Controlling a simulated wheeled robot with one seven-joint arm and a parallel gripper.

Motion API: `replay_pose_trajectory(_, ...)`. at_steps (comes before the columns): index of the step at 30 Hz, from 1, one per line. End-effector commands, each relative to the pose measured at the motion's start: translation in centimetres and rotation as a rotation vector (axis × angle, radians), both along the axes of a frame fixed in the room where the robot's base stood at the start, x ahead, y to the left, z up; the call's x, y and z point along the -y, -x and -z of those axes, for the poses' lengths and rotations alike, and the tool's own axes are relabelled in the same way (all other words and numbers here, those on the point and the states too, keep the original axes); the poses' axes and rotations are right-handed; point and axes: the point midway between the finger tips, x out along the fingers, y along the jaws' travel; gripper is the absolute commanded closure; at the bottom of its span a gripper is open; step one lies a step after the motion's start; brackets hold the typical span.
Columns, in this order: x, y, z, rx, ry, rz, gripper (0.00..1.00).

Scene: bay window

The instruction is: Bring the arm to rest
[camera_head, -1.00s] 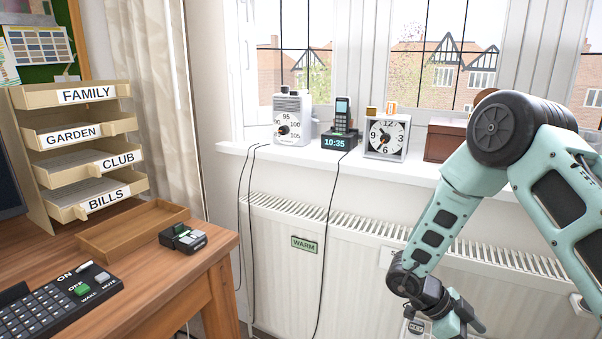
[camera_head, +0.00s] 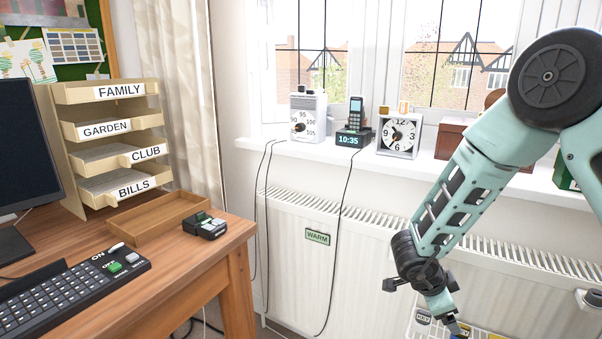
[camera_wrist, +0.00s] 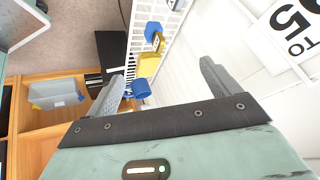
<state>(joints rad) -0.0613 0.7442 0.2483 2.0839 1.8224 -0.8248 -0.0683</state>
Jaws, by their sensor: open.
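My arm, pale green with black joints, comes in from the right in the head view and hangs down in front of the radiator (camera_head: 330,265). My gripper is at its lower end, near the bottom edge of that view, where its fingertips are not clear. In the wrist view my gripper (camera_wrist: 160,82) is open, with its two grey fingers wide apart and nothing held between them.
The window sill (camera_head: 330,155) holds a dial device (camera_head: 307,118), a phone on its base (camera_head: 354,125), a clock (camera_head: 397,135) and a brown box (camera_head: 453,139). The wooden desk (camera_head: 190,270) is at left, with letter trays (camera_head: 112,137).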

Motion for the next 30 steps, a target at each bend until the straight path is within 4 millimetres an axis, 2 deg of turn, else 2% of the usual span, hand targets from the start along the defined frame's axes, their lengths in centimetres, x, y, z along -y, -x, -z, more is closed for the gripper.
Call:
replay_pose_trajectory(4, -5.8, -2.3, -3.3, 0.095, -0.115, -0.304, 0.12)
replay_pose_trajectory(6, -9.7, -2.6, -5.4, 0.130, -0.181, -0.500, 0.12)
replay_pose_trajectory(8, -13.6, -1.9, -7.4, 0.145, -0.239, -0.694, 0.12)
replay_pose_trajectory(9, -16.0, -1.0, -8.7, 0.144, -0.272, -0.826, 0.12)
replay_pose_trajectory(11, -19.4, 1.2, -10.4, 0.126, -0.315, -1.024, 0.12)
replay_pose_trajectory(12, -21.4, 3.2, -11.4, 0.102, -0.337, -1.156, 0.12)
replay_pose_trajectory(14, -23.7, 6.7, -12.7, 0.048, -0.359, -1.353, 0.12)
replay_pose_trajectory(15, -24.7, 9.2, -13.4, 0.001, -0.364, -1.477, 0.12)
replay_pose_trajectory(18, -25.6, 15.3, -14.4, -0.145, -0.350, -1.747, 0.12)
replay_pose_trajectory(21, -24.7, 20.2, -14.9, -0.301, -0.301, -1.948, 0.12)
replay_pose_trajectory(24, -22.7, 24.0, -15.1, -0.462, -0.234, -2.094, 0.12)
replay_pose_trajectory(27, -20.2, 26.8, -15.4, -0.621, -0.149, -2.199, 0.12)
replay_pose_trajectory(29, -18.6, 28.2, -15.6, -0.718, -0.090, -2.249, 0.12)
replay_pose_trajectory(30, -18.2, 28.4, -16.7, -0.741, -0.082, -2.255, 0.12)
